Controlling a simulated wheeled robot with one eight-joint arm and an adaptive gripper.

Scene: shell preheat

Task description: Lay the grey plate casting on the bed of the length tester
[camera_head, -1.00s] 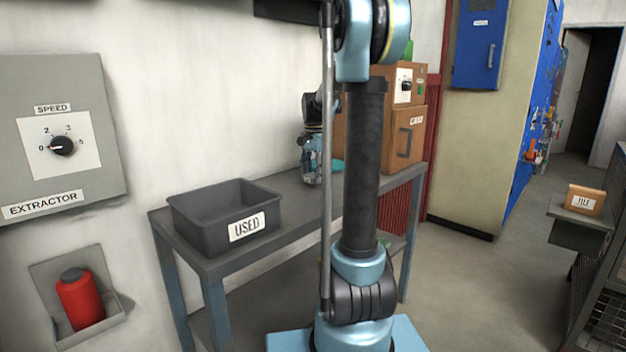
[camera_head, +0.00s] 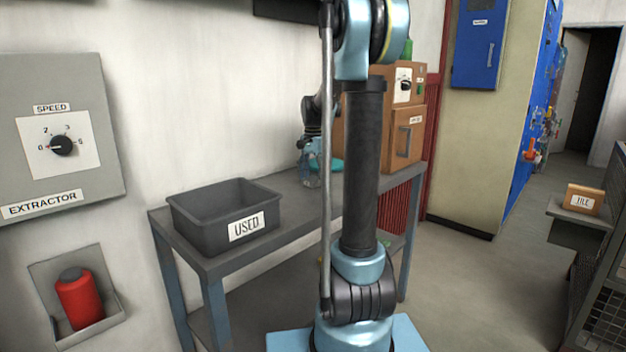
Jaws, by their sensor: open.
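I cannot make out the grey plate casting or the length tester in this view. My gripper (camera_head: 309,147) is small and partly hidden behind my own arm, over the far part of the grey bench (camera_head: 290,213). It is open, and I see nothing held in it. A pale blue, see-through shape (camera_head: 311,178) shows just below it at the bench top; I cannot tell what it is or whether they touch. A teal item (camera_head: 336,165) lies beside it, partly covered by my arm.
A dark grey bin marked USED (camera_head: 200,221) stands on the bench's near end. An orange cabinet (camera_head: 402,139) with a dial box on top stands at its far end. The wall carries the EXTRACTOR panel (camera_head: 60,190) and a red cylinder (camera_head: 78,298).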

